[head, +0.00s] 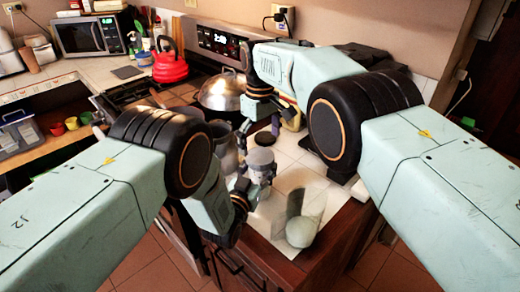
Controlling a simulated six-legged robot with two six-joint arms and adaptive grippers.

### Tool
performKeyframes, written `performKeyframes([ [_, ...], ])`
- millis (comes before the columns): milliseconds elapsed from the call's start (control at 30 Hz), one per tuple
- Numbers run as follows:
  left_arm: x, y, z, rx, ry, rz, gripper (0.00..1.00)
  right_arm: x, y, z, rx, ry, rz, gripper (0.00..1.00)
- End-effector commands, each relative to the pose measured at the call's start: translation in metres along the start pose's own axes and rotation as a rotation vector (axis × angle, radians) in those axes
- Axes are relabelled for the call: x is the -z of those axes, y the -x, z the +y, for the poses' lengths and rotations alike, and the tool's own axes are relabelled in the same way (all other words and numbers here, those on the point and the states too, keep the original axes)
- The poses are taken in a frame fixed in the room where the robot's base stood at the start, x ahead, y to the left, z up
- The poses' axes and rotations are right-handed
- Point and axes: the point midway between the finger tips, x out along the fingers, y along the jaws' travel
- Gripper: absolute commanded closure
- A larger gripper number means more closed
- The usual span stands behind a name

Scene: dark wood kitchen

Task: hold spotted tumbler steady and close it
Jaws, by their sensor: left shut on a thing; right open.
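The tumbler (261,171), a pale, small upright vessel, stands near the middle of the view by the counter corner. Its top shows as a dark grey disc; I cannot tell whether this is a lid or the open mouth. Spots are too small to make out. My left gripper (246,186) is shut on the tumbler from the front left and hides part of its lower side. My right gripper (260,127) is open, above and behind the tumbler, apart from it. A dark round piece (264,139) shows just below the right gripper; I cannot tell whether they touch.
A pale green-white cup (301,231) stands at the counter's front corner. A grey metal vessel (223,147) is left of the tumbler. White tiles right of the tumbler look clear.

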Motion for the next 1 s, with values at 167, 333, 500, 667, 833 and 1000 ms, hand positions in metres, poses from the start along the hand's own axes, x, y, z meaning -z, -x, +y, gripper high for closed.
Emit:
performKeyframes([
  [167,-0.001,0.000,0.000,0.001,0.000,-0.002,1.00,0.001,0.027,0.000,0.000,0.001,0.002,0.01],
  [333,-0.001,0.000,0.000,0.001,0.000,-0.002,1.00,0.000,0.039,0.000,0.001,0.001,0.001,0.01],
  [500,-0.001,0.000,0.000,0.001,0.000,-0.002,1.00,0.000,0.040,0.000,0.001,0.001,0.001,0.01],
  [667,-0.001,0.000,0.000,0.001,0.000,-0.002,0.38,0.000,0.040,0.000,0.001,0.000,0.000,0.01],
  [833,-0.001,0.000,0.000,0.001,0.000,-0.001,0.24,0.000,0.039,0.000,0.001,0.000,0.000,0.01],
  [1000,0.000,0.000,0.000,0.001,0.000,-0.001,0.15,0.000,0.039,0.000,0.001,0.000,0.000,0.01],
])
